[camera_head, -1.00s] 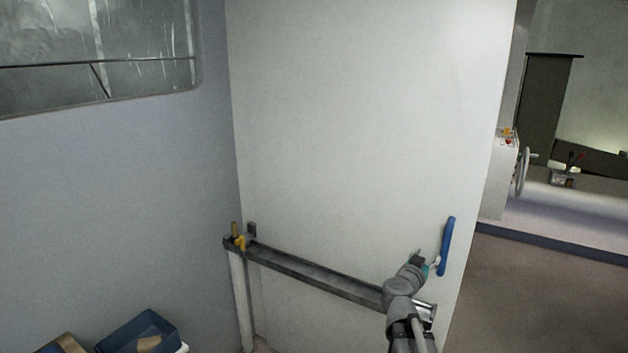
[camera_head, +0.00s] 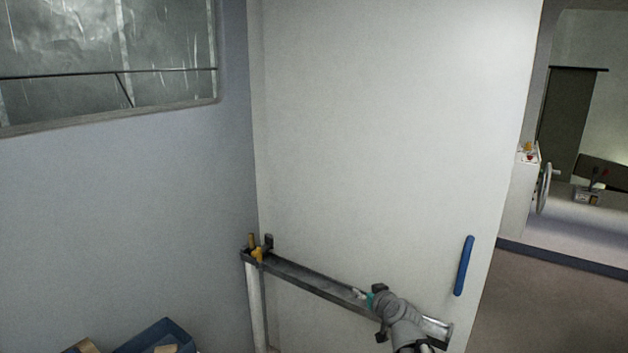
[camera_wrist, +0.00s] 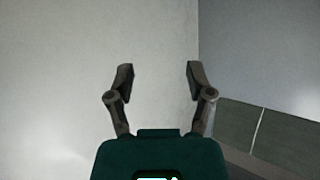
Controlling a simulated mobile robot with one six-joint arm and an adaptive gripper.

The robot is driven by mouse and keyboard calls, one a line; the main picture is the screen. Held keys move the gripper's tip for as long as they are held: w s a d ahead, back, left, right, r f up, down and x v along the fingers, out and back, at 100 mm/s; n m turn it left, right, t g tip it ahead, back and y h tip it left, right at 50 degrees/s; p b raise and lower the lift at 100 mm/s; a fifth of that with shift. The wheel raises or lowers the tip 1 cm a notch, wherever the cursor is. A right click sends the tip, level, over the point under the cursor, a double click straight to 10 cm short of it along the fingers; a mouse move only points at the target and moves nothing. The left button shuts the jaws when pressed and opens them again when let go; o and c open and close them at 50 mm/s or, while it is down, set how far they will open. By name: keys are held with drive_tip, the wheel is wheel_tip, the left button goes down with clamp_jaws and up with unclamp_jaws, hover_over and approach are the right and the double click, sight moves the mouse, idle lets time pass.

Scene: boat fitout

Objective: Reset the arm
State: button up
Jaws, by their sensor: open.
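My gripper (camera_wrist: 160,80) is open and empty in the wrist view, its two fingers apart in front of a pale wall or panel. In the head view my arm reaches up from the bottom edge, and its wrist end is beside the dark rail in front of the white door (camera_head: 385,120). The fingers are too small to make out well there. The blue door handle (camera_head: 464,266) is right of my arm and apart from it.
A dark rail (camera_head: 310,279) on white legs runs low across the door, with yellow fittings (camera_head: 257,252) at its left end. A blue bin (camera_head: 160,336) sits at the bottom left. Open floor (camera_head: 540,310) lies right of the door, with a handwheel (camera_head: 545,188) beyond.

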drive_tip(key=s+f+m+g+h, duration=0.1)
drive_tip(key=s+f+g, duration=0.2)
drive_tip(key=s, duration=0.3)
drive_tip(key=s+d+f+m+g+h+p, duration=0.1)
drive_tip(key=s+f+g, duration=0.2)
drive_tip(key=s+g, duration=0.2)
drive_tip(key=s+d+f+g+h, duration=0.1)
drive_tip(key=s+f+g, duration=0.3)
drive_tip(key=s, duration=0.4)
drive_tip(key=shift+d+m+g+h+p, duration=0.25)
drive_tip(key=shift+m+g+h+p, duration=0.15)
drive_tip(key=shift+g+h, duration=0.15)
drive_tip(key=shift+f, duration=0.1)
idle(1.2)
